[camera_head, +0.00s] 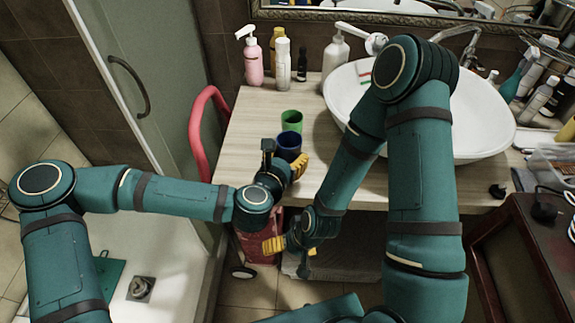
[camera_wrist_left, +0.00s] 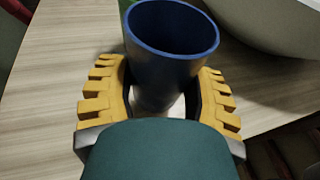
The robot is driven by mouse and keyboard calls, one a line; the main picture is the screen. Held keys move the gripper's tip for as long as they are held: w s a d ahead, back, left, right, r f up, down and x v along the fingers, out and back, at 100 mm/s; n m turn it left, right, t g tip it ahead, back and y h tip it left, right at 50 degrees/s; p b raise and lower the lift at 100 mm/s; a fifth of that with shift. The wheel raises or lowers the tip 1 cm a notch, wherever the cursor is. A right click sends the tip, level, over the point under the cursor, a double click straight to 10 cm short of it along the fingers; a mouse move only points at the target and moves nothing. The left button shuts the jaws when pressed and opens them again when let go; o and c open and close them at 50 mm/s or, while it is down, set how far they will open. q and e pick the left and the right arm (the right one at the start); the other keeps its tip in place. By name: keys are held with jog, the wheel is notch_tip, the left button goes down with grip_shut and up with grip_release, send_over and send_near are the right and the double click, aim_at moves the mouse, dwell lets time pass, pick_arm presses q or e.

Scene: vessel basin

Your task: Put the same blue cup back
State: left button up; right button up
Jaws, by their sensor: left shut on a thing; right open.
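The dark blue cup (camera_head: 289,142) stands upright at the front part of the wooden counter, just in front of a green cup (camera_head: 291,121). My left gripper (camera_head: 289,166) is shut on the blue cup; in the left wrist view its yellow fingers (camera_wrist_left: 160,105) sit on both sides of the cup (camera_wrist_left: 172,60), whose mouth is open upward. I cannot tell if the cup's base touches the counter. A sliver of green shows behind it in the left wrist view. My right gripper (camera_head: 287,252) is open, lower down, in front of the counter's edge.
The wooden counter (camera_head: 250,125) holds a white basin (camera_head: 490,130) at right. A pink pump bottle (camera_head: 253,58), a white bottle (camera_head: 283,65) and others stand at the back. A red curved frame (camera_head: 197,125) is left of the counter. Bare counter lies left of the cups.

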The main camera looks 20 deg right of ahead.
pick_arm(q)
jog(key=shift+f+b, duration=0.3)
jog(key=shift+f, duration=1.05)
jog(key=shift+f, duration=0.2)
jog(key=o, duration=1)
jog(key=shift+r, duration=0.1)
